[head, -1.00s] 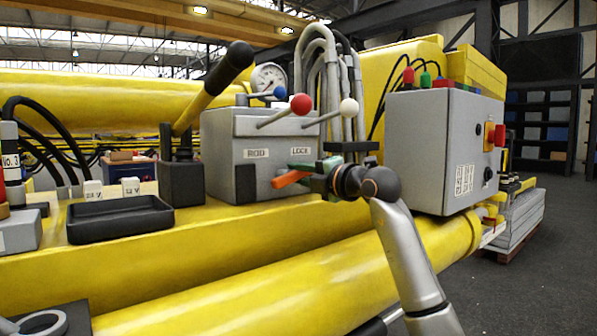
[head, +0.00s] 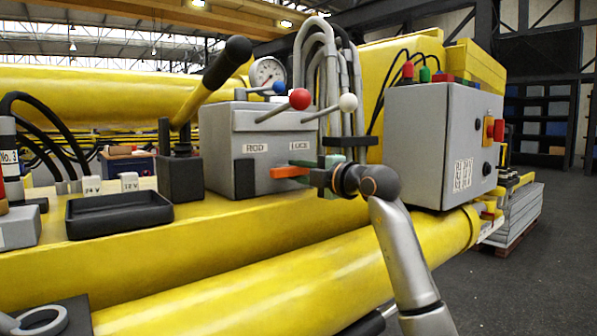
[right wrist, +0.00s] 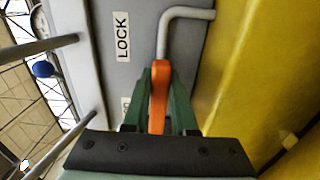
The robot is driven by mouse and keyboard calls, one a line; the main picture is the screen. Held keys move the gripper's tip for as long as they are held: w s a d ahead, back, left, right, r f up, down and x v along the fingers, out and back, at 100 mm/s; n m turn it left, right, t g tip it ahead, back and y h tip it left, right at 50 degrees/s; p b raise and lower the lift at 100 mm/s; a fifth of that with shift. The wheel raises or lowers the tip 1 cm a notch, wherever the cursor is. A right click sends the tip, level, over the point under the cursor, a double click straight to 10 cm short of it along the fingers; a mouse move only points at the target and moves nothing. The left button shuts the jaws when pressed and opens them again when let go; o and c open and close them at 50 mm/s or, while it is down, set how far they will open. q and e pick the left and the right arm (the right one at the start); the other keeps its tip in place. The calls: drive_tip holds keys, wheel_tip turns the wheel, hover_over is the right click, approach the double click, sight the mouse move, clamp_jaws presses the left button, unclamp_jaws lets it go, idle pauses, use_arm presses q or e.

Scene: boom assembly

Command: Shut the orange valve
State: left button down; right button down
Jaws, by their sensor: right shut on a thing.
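The orange valve (head: 288,172) shows as an orange lever on the front of the grey control box, below the LOCK label. The lever lies about level in the head view. My right gripper (head: 313,172) is at the lever from the right, and its wrist hides the lever's right part. In the right wrist view the orange lever (right wrist: 159,85) stands between the two green fingers of my right gripper (right wrist: 160,100), which are shut on it. My left gripper is not in view.
The grey control box (head: 229,150) carries levers with a red knob (head: 300,99), a white knob (head: 348,102) and a blue knob (head: 279,88) above the valve. A grey switch cabinet (head: 432,145) stands close on the right. A black tray (head: 118,225) sits left on the yellow beam.

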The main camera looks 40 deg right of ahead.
drive_tip(key=c, duration=0.7)
unclamp_jaws()
use_arm(q)
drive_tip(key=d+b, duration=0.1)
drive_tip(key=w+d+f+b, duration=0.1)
drive_tip(key=b, duration=0.1)
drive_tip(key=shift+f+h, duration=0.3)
use_arm(e)
drive_tip(key=s, duration=0.8)
drive_tip(key=s+d, duration=0.1)
drive_tip(key=s, duration=0.3)
drive_tip(key=shift+s, duration=0.25)
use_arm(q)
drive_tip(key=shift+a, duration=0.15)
